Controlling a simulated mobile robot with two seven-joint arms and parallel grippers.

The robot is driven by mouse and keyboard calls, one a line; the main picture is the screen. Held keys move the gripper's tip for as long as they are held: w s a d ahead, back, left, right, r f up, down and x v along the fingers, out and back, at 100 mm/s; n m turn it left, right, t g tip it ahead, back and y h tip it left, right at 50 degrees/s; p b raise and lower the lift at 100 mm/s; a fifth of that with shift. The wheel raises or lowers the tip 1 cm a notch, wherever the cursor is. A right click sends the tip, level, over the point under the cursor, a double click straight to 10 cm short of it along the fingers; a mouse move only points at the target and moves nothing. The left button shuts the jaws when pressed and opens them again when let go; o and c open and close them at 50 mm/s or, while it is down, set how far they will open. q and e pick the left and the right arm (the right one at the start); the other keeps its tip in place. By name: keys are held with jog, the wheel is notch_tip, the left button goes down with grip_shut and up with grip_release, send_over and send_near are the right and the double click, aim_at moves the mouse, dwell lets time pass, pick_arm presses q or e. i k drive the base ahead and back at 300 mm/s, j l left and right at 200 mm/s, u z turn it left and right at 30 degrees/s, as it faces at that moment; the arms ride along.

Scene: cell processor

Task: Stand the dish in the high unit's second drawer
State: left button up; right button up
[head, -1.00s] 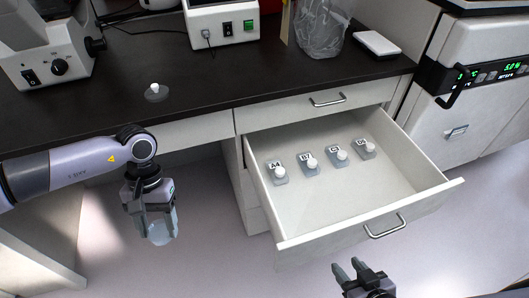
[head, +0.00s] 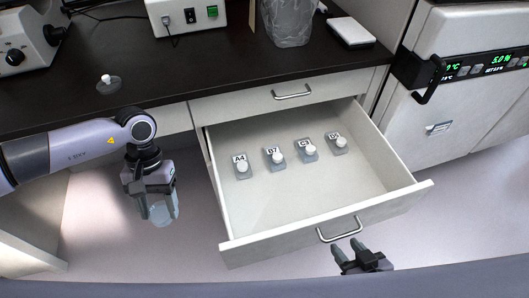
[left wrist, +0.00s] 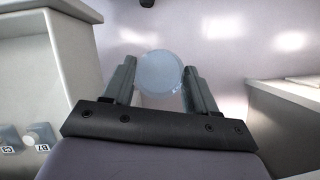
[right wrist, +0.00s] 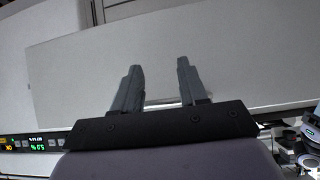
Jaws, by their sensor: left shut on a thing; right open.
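My left gripper (head: 157,205) is shut on a clear round dish (head: 167,208), held left of the open drawer and lower than the bench top. The dish also shows between the fingers in the left wrist view (left wrist: 160,72). The open drawer (head: 270,205) is the second one down, below a closed top drawer. My right gripper (head: 347,246) is open and empty, just in front of the drawer handle (head: 340,229).
A capped piece (head: 108,84) stands on the dark bench top (head: 180,75) at left. An incubator (head: 450,75) stands to the right of the drawer.

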aim_at(296, 208)
jog(key=i+l, duration=0.1)
jog(key=l, duration=0.45)
jog(key=i+l, duration=0.1)
jog(key=l, duration=0.5)
jog(key=i+l, duration=0.1)
jog(key=l, duration=0.45)
